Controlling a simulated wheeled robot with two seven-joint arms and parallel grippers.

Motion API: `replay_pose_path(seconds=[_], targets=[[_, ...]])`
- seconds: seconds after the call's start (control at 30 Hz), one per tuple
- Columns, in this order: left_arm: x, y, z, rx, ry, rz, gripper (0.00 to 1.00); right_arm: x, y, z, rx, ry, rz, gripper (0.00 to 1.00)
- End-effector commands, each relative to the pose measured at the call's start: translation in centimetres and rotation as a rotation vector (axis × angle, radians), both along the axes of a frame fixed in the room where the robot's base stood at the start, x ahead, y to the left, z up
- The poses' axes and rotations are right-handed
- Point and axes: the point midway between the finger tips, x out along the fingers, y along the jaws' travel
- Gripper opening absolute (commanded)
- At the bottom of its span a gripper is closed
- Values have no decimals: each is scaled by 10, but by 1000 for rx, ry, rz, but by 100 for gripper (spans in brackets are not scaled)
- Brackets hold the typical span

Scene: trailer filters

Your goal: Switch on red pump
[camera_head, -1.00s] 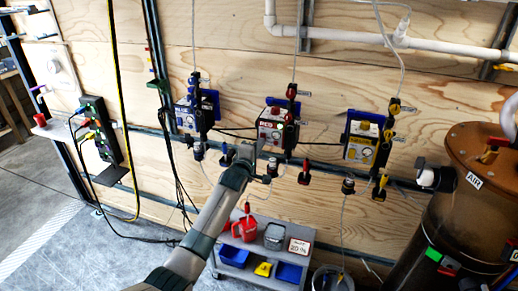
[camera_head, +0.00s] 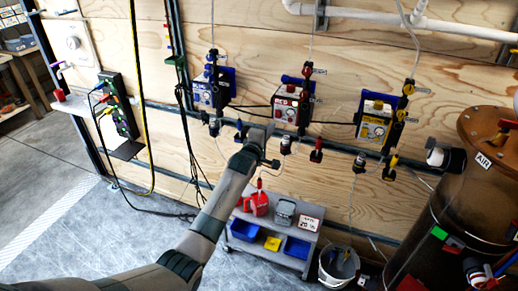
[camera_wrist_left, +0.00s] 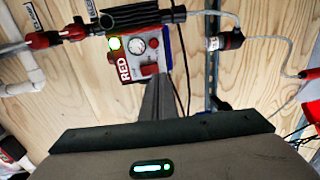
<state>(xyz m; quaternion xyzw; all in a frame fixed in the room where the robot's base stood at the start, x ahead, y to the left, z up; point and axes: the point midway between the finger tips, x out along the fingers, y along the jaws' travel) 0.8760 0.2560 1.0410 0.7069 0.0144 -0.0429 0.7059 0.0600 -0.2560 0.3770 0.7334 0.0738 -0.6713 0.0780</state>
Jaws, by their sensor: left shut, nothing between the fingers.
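The red pump (camera_head: 287,103) is a small box with a red and white front, mounted on the plywood wall between a blue and a yellow pump. In the left wrist view the red pump (camera_wrist_left: 140,50) shows a RED label, a round gauge, a lit green light (camera_wrist_left: 114,44) and a red switch (camera_wrist_left: 150,70). My left gripper (camera_head: 262,130) is shut and empty, just below and left of the red pump in the head view. Its fingers (camera_wrist_left: 158,92) point at the pump's lower edge; I cannot tell whether they touch it. My right gripper is not in view.
The blue pump (camera_head: 207,95) and the yellow pump (camera_head: 375,118) flank the red one. Valves, hoses and cables hang around them. A grey cart (camera_head: 262,256) with bins stands below, beside a white bucket (camera_head: 338,268). A brown tank (camera_head: 490,150) is at right.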

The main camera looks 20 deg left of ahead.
Motion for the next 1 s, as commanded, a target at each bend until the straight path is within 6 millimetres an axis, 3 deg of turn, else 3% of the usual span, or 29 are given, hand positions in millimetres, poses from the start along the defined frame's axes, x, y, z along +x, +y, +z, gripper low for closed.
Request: replay_pose_path(seconds=[0.27, 0.7, 1.0], targets=[[-20, 1, -4, -2, 0, -1, 0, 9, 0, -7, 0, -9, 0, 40], [-77, 3, -11, 0, -1, -1, 0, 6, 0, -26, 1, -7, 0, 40], [-92, 4, -11, 0, 0, 0, 0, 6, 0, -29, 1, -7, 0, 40]])
